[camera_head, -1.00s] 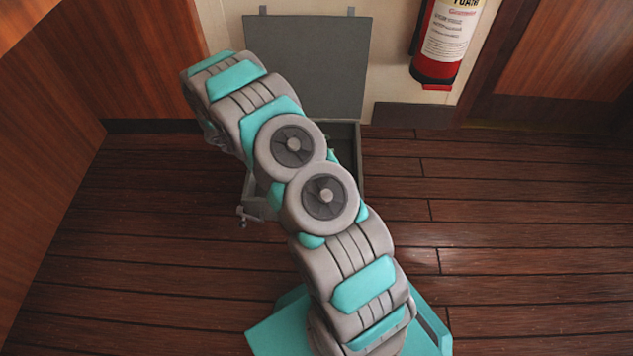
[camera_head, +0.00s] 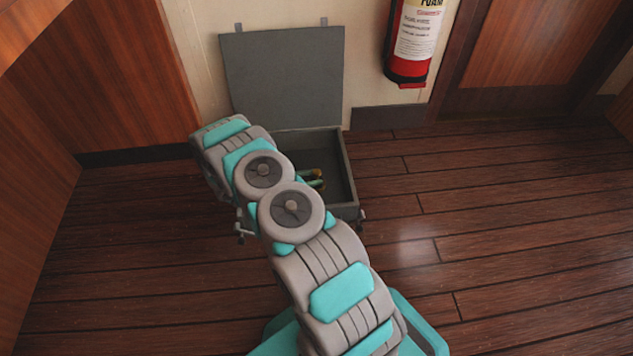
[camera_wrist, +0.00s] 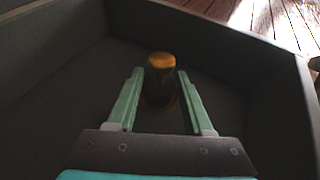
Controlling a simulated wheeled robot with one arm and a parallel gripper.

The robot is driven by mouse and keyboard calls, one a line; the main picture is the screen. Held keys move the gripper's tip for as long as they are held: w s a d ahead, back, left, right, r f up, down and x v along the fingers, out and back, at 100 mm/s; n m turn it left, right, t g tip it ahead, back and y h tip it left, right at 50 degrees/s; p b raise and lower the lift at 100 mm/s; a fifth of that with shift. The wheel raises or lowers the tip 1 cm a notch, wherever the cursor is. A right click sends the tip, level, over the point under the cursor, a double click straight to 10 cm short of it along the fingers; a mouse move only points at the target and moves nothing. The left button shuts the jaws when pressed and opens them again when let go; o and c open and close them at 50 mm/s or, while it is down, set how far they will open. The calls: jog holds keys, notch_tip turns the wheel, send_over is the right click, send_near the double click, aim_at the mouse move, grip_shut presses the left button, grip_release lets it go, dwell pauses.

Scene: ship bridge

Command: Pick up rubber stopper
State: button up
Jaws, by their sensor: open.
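The rubber stopper (camera_wrist: 160,82) appears to be the dark, rounded piece with an orange-yellow top in the wrist view. It stands on the floor of a grey open box (camera_wrist: 245,35). My gripper (camera_wrist: 160,74) is open, its two pale green fingers on either side of the stopper, with a visible gap on each side. In the head view the box (camera_head: 348,165) stands on the floor, partly hidden behind my arm. The fingers of my gripper (camera_head: 312,180) show inside it, with a small orange-yellow spot beside them, likely the stopper's top.
The box's lid (camera_head: 283,75) stands raised against the wall. A red fire extinguisher (camera_head: 408,45) hangs at the upper right. Wooden panelling (camera_head: 100,70) is on the left. The plank floor (camera_head: 480,220) right of the box is clear.

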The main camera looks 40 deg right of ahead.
jog(key=shift+x, duration=1.3)
jog(key=shift+c, duration=0.3)
grip_shut()
